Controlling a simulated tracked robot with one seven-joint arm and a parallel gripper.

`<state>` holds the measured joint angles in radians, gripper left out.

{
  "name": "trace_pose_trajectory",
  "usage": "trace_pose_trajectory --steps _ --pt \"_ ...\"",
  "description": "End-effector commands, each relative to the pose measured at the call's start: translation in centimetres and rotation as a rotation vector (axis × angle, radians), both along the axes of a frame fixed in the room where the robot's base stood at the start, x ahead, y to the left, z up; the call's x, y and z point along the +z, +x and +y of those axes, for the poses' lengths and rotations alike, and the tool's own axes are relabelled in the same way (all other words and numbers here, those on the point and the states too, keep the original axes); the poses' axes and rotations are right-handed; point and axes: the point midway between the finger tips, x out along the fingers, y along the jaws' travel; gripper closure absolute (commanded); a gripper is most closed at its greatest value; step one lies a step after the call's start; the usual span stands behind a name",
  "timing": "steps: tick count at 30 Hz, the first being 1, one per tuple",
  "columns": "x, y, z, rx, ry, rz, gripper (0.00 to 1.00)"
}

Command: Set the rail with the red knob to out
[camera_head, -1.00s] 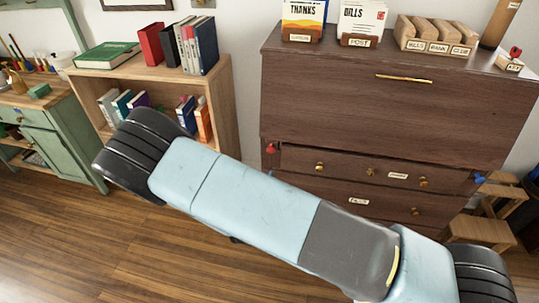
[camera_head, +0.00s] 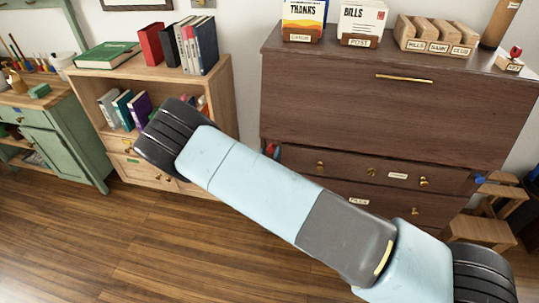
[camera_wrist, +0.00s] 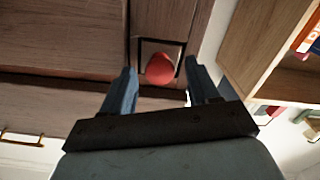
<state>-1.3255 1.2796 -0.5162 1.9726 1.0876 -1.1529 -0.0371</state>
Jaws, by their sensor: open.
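The red knob (camera_head: 269,149) is at the left end of the upper drawer row of the dark wood desk (camera_head: 395,110). In the wrist view the round red knob (camera_wrist: 160,68) sits in front of a narrow rail end (camera_wrist: 158,48). My gripper (camera_wrist: 161,80) is open, with one blue finger on each side of the knob and a visible gap to each. Whether the fingers reach past the knob in depth, I cannot tell.
A blue knob (camera_head: 480,179) is at the desk's right side. The fold-down front has a brass handle (camera_head: 404,78) and is shut. A bookcase (camera_head: 150,85) stands close on the left. Wooden steps (camera_head: 480,230) stand at the right. The floor in front is partly clear.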

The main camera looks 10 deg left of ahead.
Motion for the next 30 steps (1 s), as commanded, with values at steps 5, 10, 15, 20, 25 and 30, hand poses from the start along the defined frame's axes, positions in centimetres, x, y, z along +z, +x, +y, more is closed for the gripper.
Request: trace_pose_trajectory --steps 5,10,15,20,25,30 --pt "0.01 0.04 0.01 0.000 0.000 0.000 0.40" --pt "0.01 0.02 0.01 0.000 0.000 0.000 0.51" --pt "0.00 0.02 0.02 0.000 0.000 0.000 0.67" --pt "0.01 0.01 0.04 0.001 0.001 0.000 0.82" --pt "0.01 0.00 0.07 0.001 0.001 0.000 0.98" --pt "0.00 0.00 0.09 0.001 0.001 -0.001 1.00"
